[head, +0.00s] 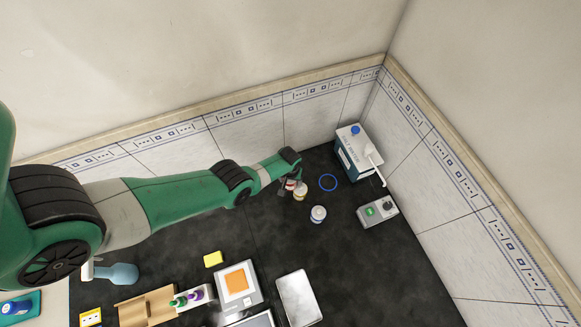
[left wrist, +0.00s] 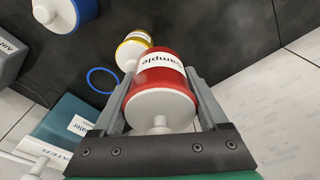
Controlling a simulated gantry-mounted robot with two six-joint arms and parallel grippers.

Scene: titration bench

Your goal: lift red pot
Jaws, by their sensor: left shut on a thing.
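The red pot (left wrist: 160,85) has a white lid and a white "Sample" label. It sits between the two grey fingers of my left gripper (left wrist: 160,90) in the left wrist view, and the gripper is shut on it. In the head view the red pot (head: 290,185) is small and partly hidden by my left gripper (head: 287,187). I cannot tell whether the pot touches the bench. A yellow-banded pot (left wrist: 133,48) stands close beside it, and also shows in the head view (head: 300,192). My right gripper is not in view.
A dispenser box (head: 355,155) and a grey device (head: 377,211) stand near the right wall. A balance (head: 238,287), tray (head: 298,298) and yellow sponge (head: 213,259) are in front. The middle bench is clear.

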